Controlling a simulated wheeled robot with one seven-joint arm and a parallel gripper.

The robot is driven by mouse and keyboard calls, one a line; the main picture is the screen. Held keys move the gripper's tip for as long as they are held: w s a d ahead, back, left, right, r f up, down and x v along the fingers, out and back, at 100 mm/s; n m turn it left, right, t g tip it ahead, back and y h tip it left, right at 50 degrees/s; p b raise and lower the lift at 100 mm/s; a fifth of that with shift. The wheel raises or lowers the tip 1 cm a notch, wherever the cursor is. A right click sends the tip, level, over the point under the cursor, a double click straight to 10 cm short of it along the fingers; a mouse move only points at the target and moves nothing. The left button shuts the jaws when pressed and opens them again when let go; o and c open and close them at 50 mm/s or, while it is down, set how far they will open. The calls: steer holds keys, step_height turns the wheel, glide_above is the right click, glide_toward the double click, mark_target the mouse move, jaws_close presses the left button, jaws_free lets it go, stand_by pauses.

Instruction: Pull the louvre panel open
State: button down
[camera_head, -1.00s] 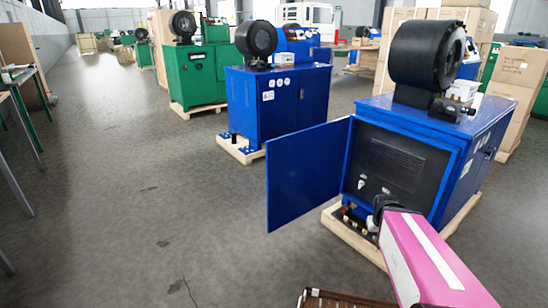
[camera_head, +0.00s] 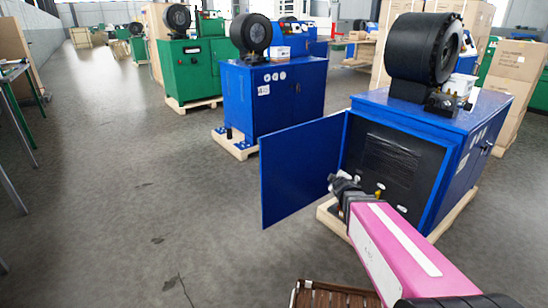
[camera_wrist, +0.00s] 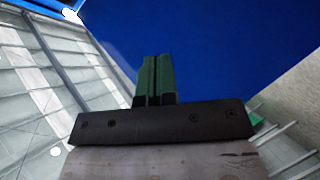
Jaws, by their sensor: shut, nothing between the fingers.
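The blue panel (camera_head: 300,172) stands swung wide open on the left side of the front blue machine (camera_head: 425,125). No louvre slots can be made out on the face I see. The machine's dark interior, with a ribbed black area (camera_head: 387,160), is exposed. My gripper (camera_head: 334,182) is at the panel's inner side, near its hinge side; I cannot tell whether it touches. In the wrist view, my gripper's green fingers (camera_wrist: 156,78) are together and empty, with a blue surface (camera_wrist: 195,40) filling the view beyond them.
A pale wooden pallet (camera_head: 330,222) lies under the machine. A brown slatted object (camera_head: 325,297) is at the bottom edge. Another blue machine (camera_head: 275,97) and a green one (camera_head: 190,70) stand behind.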

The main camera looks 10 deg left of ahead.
steer(key=a+r+n+y, duration=0.3)
steer(key=a+n+y, duration=0.25)
steer(key=a, duration=0.35)
steer(key=n+g+y, duration=0.2)
steer(key=n+y, duration=0.4)
steer(key=n, duration=0.3)
glide_toward(271, 154)
steer(key=shift+m, duration=0.25)
steer(key=x, duration=0.7)
steer(key=shift+w+a, duration=0.15)
steer(key=shift+a, duration=0.1)
steer(key=x, duration=1.4)
steer(key=shift+w+d, duration=0.2)
steer(key=shift+s, duration=0.1)
